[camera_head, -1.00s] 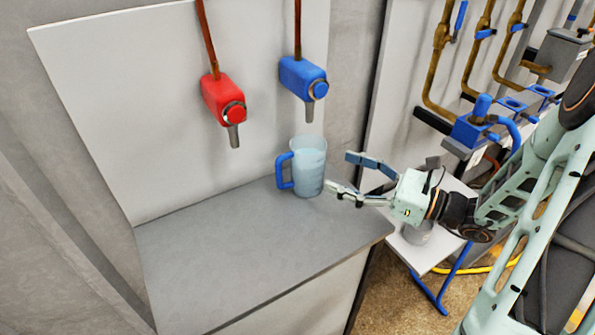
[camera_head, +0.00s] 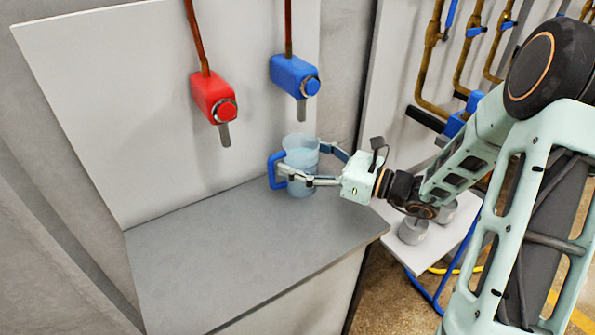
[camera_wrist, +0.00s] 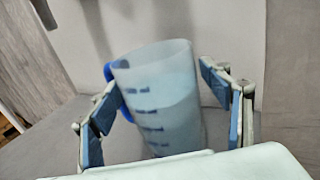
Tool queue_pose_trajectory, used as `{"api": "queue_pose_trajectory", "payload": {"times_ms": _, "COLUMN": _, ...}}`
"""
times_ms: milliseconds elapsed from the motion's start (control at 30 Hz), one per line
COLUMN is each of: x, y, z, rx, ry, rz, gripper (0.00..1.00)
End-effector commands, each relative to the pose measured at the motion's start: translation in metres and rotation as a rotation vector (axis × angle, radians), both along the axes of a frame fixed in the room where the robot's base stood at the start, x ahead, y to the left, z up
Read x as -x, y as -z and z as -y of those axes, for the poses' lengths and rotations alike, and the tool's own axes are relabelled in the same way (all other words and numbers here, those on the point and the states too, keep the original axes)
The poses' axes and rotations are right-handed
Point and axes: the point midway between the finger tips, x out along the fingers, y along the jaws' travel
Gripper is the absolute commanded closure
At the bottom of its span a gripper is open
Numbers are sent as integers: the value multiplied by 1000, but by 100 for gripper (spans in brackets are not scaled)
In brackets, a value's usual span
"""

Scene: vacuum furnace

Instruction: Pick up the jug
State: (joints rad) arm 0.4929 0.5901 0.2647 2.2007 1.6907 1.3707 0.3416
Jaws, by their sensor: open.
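The jug (camera_head: 301,153) is translucent light blue with a blue handle (camera_head: 275,170) on its left. It stands upright at the back of the grey counter (camera_head: 230,245), below the blue tap. My gripper (camera_head: 308,166) reaches it from the right, with one finger in front of the jug and the other behind. In the wrist view, the jug (camera_wrist: 165,100) stands between my two spread fingers, with dark level marks on its side. The left finger is close to the handle (camera_wrist: 112,95); I cannot tell whether it touches. There is a visible gap at the right finger.
A red tap (camera_head: 214,97) and a blue tap (camera_head: 295,77) stick out of the white back panel above the counter. Grey pots (camera_head: 413,231) stand on a low white table to the right. The front and left of the counter are clear.

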Motion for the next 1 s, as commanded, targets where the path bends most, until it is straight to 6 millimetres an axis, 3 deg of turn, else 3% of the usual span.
{"api": "queue_pose_trajectory", "payload": {"times_ms": 67, "x": 0, "y": 0, "z": 0, "rx": 0, "ry": 0, "rz": 0, "gripper": 34}}
{"api": "queue_pose_trajectory", "payload": {"times_ms": 633, "x": 0, "y": -1, "z": 0, "rx": -2, "ry": 0, "rz": 2, "gripper": 97}}
{"api": "queue_pose_trajectory", "payload": {"times_ms": 1000, "x": 0, "y": -11, "z": 0, "rx": -1, "ry": 0, "rz": 4, "gripper": 98}}
